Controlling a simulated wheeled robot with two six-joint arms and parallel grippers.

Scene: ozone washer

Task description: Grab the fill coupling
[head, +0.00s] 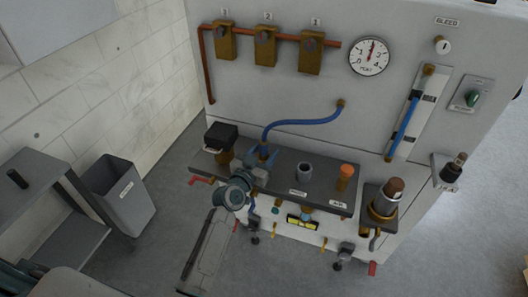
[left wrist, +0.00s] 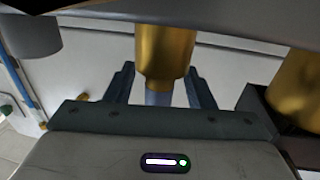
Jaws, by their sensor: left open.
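The blue hose (head: 300,122) runs from a brass port on the panel down to its free end at my left gripper (head: 262,156). The fill coupling is probably the brass cylinder (left wrist: 165,48) in the left wrist view, with a narrower pale blue part below it. It stands between the two fingers of my left gripper (left wrist: 160,88), which is open, with a finger on either side. Visible gaps separate the fingers from the narrow part. In the head view the coupling is mostly hidden by the gripper. My right gripper is in neither view.
The dark shelf (head: 325,203) carries a black-topped brass fitting (head: 221,137) left of the gripper, a grey socket (head: 304,170) and an orange-capped fitting (head: 346,170) to the right. Another brass part (left wrist: 297,88) is close on the right in the wrist view. A gauge (head: 369,56) is above.

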